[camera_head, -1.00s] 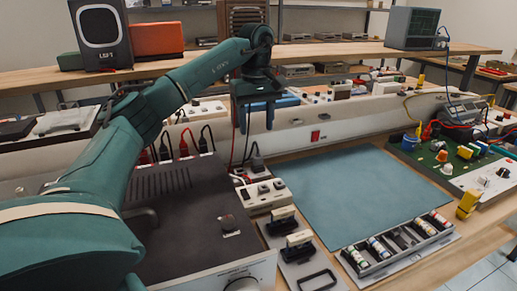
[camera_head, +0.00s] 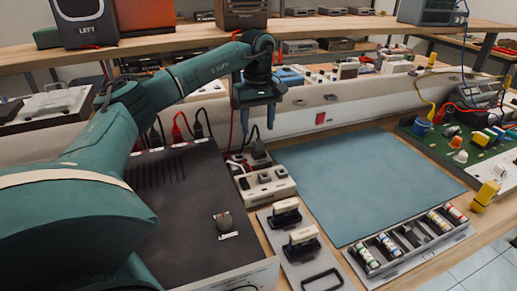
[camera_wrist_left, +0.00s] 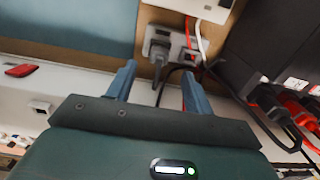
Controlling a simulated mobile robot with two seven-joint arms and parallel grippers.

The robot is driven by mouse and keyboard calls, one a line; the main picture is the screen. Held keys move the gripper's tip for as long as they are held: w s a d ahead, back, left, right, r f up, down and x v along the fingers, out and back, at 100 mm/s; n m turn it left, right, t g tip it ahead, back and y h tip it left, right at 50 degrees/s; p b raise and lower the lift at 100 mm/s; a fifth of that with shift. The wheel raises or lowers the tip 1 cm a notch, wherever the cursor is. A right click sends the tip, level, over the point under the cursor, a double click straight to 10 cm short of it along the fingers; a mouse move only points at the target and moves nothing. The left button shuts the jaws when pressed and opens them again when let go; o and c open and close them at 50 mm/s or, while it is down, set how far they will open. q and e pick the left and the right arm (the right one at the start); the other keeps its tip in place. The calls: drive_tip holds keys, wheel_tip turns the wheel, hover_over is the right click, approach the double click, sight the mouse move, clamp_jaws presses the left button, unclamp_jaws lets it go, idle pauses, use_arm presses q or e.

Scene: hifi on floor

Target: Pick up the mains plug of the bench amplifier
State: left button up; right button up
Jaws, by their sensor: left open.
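A dark grey plug (camera_head: 259,150) stands in a socket strip beyond the white outlet block, just below my left gripper (camera_head: 258,130). I take it for the mains plug. In the left wrist view the grey plug (camera_wrist_left: 159,50) sits in the strip with its dark cable trailing toward me. My left gripper (camera_wrist_left: 158,72) is open, with one finger to each side of the plug in that view, and holds nothing. The bench amplifier (camera_head: 185,205) is the large dark box with a slotted top, partly hidden by my left arm. My right gripper is not in view.
The white outlet block (camera_head: 266,184) stands in front of the plug. Red and black leads (camera_head: 178,128) rise behind the amplifier. A pale trunking (camera_head: 310,118) runs along the back. The blue mat (camera_head: 360,185) to the right is bare.

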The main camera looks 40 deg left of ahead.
sight(258, 141)
use_arm(q)
wheel_tip(258, 141, down, 5)
drive_tip(key=shift+f, duration=0.1)
drive_tip(key=shift+c, duration=0.3)
drive_tip(key=c, duration=0.9)
drive_tip(key=shift+c, duration=0.2)
